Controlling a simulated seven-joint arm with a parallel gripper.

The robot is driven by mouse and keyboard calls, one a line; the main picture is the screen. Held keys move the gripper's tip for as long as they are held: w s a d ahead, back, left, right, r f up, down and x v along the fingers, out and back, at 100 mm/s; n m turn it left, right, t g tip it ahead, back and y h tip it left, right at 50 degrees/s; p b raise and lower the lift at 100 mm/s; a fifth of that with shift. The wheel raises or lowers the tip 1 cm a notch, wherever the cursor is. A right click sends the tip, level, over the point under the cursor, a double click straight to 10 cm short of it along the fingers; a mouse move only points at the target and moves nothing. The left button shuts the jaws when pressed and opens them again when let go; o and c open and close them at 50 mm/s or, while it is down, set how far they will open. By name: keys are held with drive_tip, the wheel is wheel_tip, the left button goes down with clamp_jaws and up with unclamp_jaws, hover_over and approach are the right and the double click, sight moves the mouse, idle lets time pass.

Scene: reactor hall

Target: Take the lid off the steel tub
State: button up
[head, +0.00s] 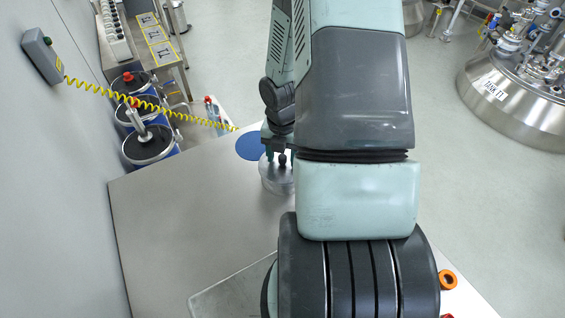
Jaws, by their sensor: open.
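The steel tub (274,184) stands on the table, partly hidden behind my arm. Its lid appears to be on it, with a small dark knob (282,160) on top. My gripper (279,156) is open and low over the tub, its fingers around or just beside the knob. I cannot tell whether they touch it. My arm covers the tub's right side.
A round blue mat (249,146) lies on the table (190,195) just behind and left of the tub. The table's left part is clear. A yellow coiled cord (150,103) hangs from a wall box (43,56) towards the table's back edge. Orange-topped things lie at right.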

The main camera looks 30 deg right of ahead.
clamp_jaws()
drive_tip(key=shift+r, duration=0.1)
